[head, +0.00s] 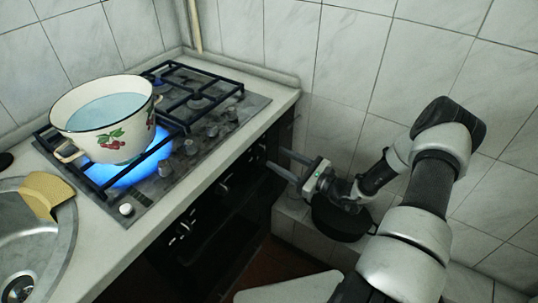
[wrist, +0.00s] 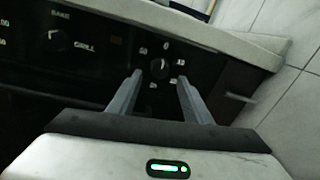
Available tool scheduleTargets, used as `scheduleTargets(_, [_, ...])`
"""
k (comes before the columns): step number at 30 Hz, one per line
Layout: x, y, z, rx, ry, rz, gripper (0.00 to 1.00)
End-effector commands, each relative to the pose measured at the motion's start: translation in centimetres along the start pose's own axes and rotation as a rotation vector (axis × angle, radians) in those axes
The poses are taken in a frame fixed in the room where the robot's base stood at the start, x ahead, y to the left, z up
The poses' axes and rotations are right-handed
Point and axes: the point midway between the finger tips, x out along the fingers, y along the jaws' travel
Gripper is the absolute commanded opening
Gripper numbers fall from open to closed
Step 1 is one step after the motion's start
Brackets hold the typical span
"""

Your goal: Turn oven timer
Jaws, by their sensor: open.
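The oven timer knob (wrist: 158,68) is a small dark dial on the black oven panel in the wrist view, with numbers around it and a 0 at the top. My gripper (wrist: 160,79) is open and empty, its two grey fingers pointing at the panel, one on each side of the knob in the picture. I cannot tell whether the fingers touch the knob. In the head view my gripper (head: 278,160) is at the right end of the black oven front (head: 225,235), below the counter edge.
A larger knob (wrist: 56,40) marked GRILL is left of the timer. A cream pot (head: 105,125) of bluish liquid stands over a blue flame on the hob (head: 200,130). Tiled wall (head: 340,60) is close at right.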

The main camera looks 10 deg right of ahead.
Motion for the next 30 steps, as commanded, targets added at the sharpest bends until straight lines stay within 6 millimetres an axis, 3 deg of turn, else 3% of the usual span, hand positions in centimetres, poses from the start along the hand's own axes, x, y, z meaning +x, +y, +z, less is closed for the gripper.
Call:
scheduleTargets(3, [2.3, 0.1, -0.1, 0.0, 0.0, 0.002, 0.45])
scheduleTargets(9, [4.5, 0.0, -0.1, 0.001, 0.002, 0.0, 0.45])
scheduleTargets(20, [5.1, 0.0, 0.0, 0.001, 0.001, 0.0, 0.45])
scheduleTargets(27, [5.1, 0.0, 0.0, 0.001, 0.001, 0.0, 0.08])
scheduleTargets(30, [5.1, 0.0, 0.0, 0.001, 0.001, 0.0, 0.04])
